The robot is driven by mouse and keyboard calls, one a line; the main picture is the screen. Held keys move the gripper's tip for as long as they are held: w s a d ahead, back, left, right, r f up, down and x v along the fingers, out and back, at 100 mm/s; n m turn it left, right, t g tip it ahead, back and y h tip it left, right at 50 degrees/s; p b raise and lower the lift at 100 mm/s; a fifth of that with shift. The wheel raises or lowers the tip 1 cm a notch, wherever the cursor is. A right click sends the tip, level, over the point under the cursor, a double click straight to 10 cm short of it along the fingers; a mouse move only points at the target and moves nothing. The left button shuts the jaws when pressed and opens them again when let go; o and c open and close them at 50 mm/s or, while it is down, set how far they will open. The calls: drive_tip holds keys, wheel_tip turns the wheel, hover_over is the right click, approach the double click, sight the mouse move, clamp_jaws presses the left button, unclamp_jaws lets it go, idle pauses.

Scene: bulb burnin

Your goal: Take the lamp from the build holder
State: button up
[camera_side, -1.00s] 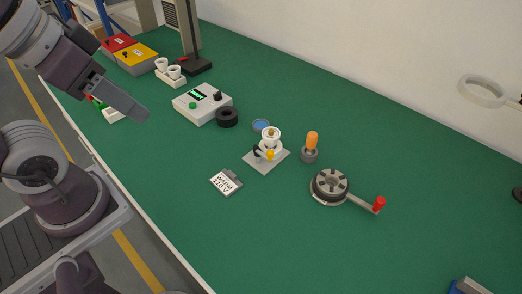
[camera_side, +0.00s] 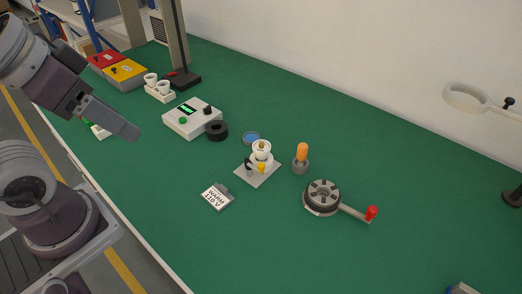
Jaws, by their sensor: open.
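A white cup-shaped fitting (camera_side: 261,149) with a small yellow part (camera_side: 262,168) and a dark lever stands on a light grey square plate (camera_side: 250,176) in the middle of the green bench. This looks like the build holder. I cannot make out a clear glass lamp in it at this size. My gripper (camera_side: 129,131) is at the left, above the bench, well apart from the plate. Its fingers show edge-on as one grey shape, open, and I see nothing held between them.
A grey cup with an orange-topped piece (camera_side: 302,152) stands right of the plate. A round dark hub with a red-knobbed crank (camera_side: 322,196) is nearer. The near bench is clear.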

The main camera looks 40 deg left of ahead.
drive_tip(key=m+g, duration=0.5)
drive_tip(key=m, duration=1.2)
hover_over(261, 143)
drive_tip(key=f, duration=1.8)
drive_tip(key=shift+s+a+f, duration=0.15)
drive_tip(key=shift+s+a, duration=0.05)
drive_tip(key=shift+a, duration=0.05)
drive_tip(key=shift+m+g, duration=0.3)
drive_tip(key=shift+m, duration=0.3)
drive_tip(key=f, duration=0.9)
drive_tip(key=shift+w+d+f, duration=0.25)
drive_tip(key=shift+f, duration=0.1)
drive_tip(key=c, duration=1.1)
wheel_tip(261, 143, up, 15)
drive_tip(key=shift+f, duration=0.15)
